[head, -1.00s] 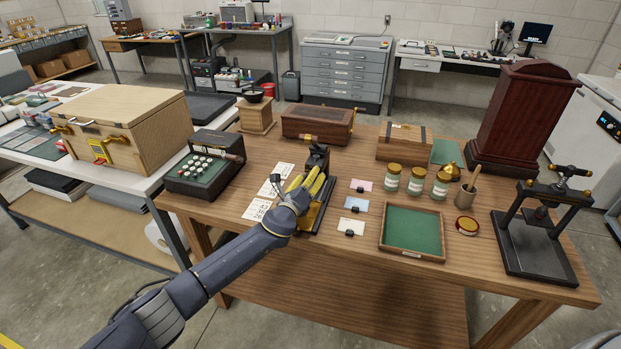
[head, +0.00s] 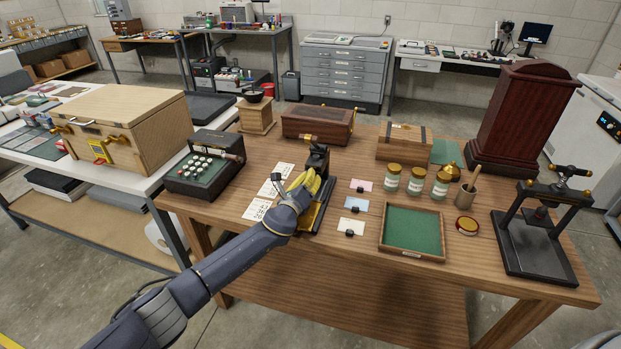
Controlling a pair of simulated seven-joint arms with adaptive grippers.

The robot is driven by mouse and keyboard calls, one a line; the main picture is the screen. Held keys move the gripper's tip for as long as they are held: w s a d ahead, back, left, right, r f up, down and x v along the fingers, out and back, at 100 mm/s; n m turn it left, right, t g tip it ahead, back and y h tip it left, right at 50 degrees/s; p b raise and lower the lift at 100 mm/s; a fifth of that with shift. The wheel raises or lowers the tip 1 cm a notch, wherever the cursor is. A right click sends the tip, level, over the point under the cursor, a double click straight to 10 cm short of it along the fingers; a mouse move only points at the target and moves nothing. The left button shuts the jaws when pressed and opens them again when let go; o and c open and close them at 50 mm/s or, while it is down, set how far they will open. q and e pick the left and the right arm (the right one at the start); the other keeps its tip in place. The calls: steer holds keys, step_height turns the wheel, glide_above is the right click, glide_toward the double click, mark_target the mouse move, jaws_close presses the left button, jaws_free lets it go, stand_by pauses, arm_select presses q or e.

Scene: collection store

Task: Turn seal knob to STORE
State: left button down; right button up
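No knob marked STORE can be made out, and I cannot tell which fitting is the seal knob. My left gripper (head: 307,181), with yellow fingers, is over the wooden table just in front of a small black press-like device (head: 317,160). The fingers look close together, and the hand hides what is between or under them. I cannot tell whether they touch the device. A dark base with a brass-coloured edge (head: 321,217) shows beside and below the hand. My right gripper is not in view.
Number cards (head: 257,209) lie left of the hand, beside a black keyed machine (head: 205,165). To the right are small cards (head: 351,226), a green-lined tray (head: 413,231), jars (head: 416,181) and a black screw press (head: 540,225). A wooden case (head: 125,125) stands at left.

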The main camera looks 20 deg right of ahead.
arm_select(q)
steer(key=shift+f, duration=0.1)
steer(key=shift+s+n, duration=0.1)
steer(key=shift+n, duration=2)
steer(key=c, duration=1.2)
jaws_free()
steer(key=shift+c, duration=0.2)
steer(key=shift+s+a, duration=0.4)
steer(key=shift+a, duration=0.05)
steer(key=v, duration=1)
steer(key=shift+s+a+f, duration=0.1)
steer(key=shift+s+f, duration=0.1)
steer(key=shift+s, duration=0.15)
